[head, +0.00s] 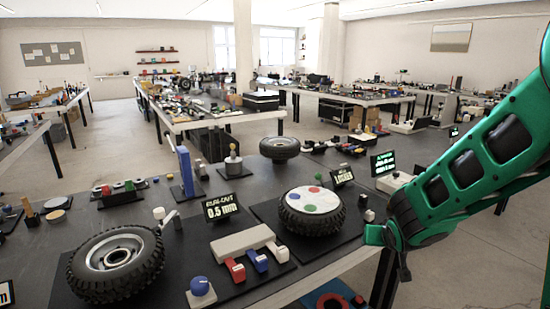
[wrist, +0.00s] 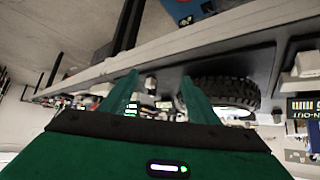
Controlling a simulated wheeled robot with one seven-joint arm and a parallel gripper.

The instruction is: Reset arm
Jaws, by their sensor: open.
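My green arm comes in from the right in the head view. My gripper (head: 388,236) hangs at the front right edge of the workbench (head: 372,250), beside the wheel with the white disc. In the wrist view my gripper (wrist: 160,92) shows two green fingers set well apart, open, with nothing held between them. The bench edge and small items on the bench appear beyond the fingers. The fingers look partly hidden in the head view.
A tyre with a white disc (head: 312,209) lies on a black mat left of my gripper. Another wheel (head: 115,262), a "RUN-OUT 0.5 mm" display (head: 221,207) and red and blue blocks (head: 257,260) stand on the bench. Open floor (head: 447,240) lies to the right.

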